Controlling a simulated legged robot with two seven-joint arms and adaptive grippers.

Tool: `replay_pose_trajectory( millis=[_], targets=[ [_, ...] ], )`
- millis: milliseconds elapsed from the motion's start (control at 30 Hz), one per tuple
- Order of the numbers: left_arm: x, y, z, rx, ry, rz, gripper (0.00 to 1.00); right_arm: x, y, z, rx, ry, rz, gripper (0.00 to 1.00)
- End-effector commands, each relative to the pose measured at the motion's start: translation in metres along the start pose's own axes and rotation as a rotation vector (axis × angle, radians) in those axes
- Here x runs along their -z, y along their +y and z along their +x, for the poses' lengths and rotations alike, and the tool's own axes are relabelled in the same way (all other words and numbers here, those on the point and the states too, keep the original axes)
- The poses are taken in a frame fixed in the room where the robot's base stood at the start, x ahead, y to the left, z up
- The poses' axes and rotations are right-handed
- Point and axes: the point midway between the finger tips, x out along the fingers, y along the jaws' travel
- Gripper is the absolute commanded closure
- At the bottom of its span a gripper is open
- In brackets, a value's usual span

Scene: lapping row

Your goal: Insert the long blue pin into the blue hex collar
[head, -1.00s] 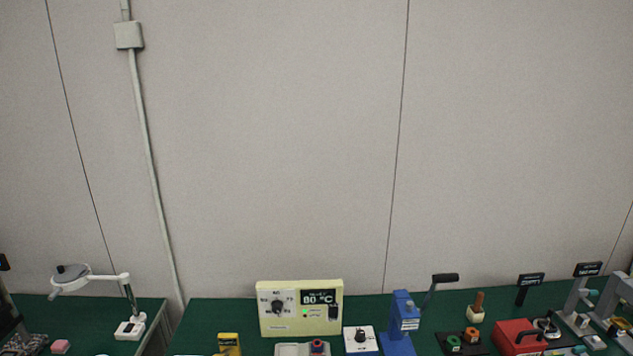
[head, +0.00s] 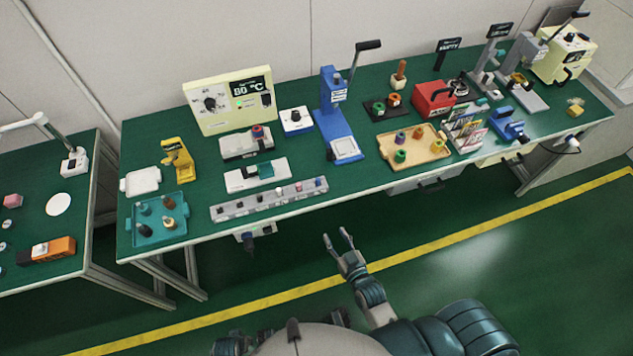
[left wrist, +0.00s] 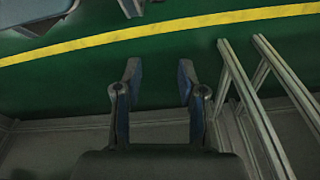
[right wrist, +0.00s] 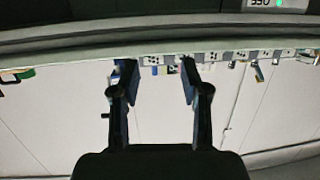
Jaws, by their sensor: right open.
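A long grey rack (head: 240,211) at the bench's front edge holds several small pins. A small blue-looking piece (head: 317,183) is at its right end; I cannot tell whether it is the long blue pin. My left gripper (left wrist: 160,80) is open and empty over the floor.
A teal tray (head: 180,237) with several pieces is at the bench's left end. A blue press (head: 335,110) and a beige temperature box (head: 222,118) stand behind the rack. A second bench is at left. Open green floor lies in front.

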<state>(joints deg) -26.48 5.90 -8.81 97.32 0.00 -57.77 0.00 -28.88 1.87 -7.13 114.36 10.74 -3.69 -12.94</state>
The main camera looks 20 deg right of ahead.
Motion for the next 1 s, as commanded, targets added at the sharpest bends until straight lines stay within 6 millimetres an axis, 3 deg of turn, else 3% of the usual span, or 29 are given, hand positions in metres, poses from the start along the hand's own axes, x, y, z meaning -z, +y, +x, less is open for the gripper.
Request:
replay_pose_trajectory(
  millis=[33, 100, 200, 600, 867, 1000],
  targets=[
    [0.001, 0.000, -0.002, 0.000, 0.001, 0.000, 0.60, 0.024, 0.003, -0.002, -0.017, 0.078, 0.002, 0.54],
    [0.003, 0.000, -0.005, 0.000, 0.002, -0.001, 0.60, 0.049, 0.007, -0.005, -0.034, 0.155, 0.003, 0.54],
    [0.004, 0.000, -0.007, 0.000, 0.002, -0.001, 0.60, 0.064, 0.010, 0.001, -0.045, 0.199, 0.002, 0.54],
    [0.011, 0.000, -0.019, 0.000, 0.008, -0.002, 0.60, 0.080, 0.014, 0.087, -0.045, 0.196, 0.002, 0.54],
    [0.014, 0.000, -0.024, 0.000, 0.008, -0.003, 0.60, 0.084, 0.015, 0.109, -0.044, 0.194, 0.002, 0.54],
    [0.015, 0.000, -0.027, 0.000, 0.009, -0.004, 0.60, 0.088, 0.015, 0.130, -0.044, 0.195, 0.001, 0.54]
  ],
)
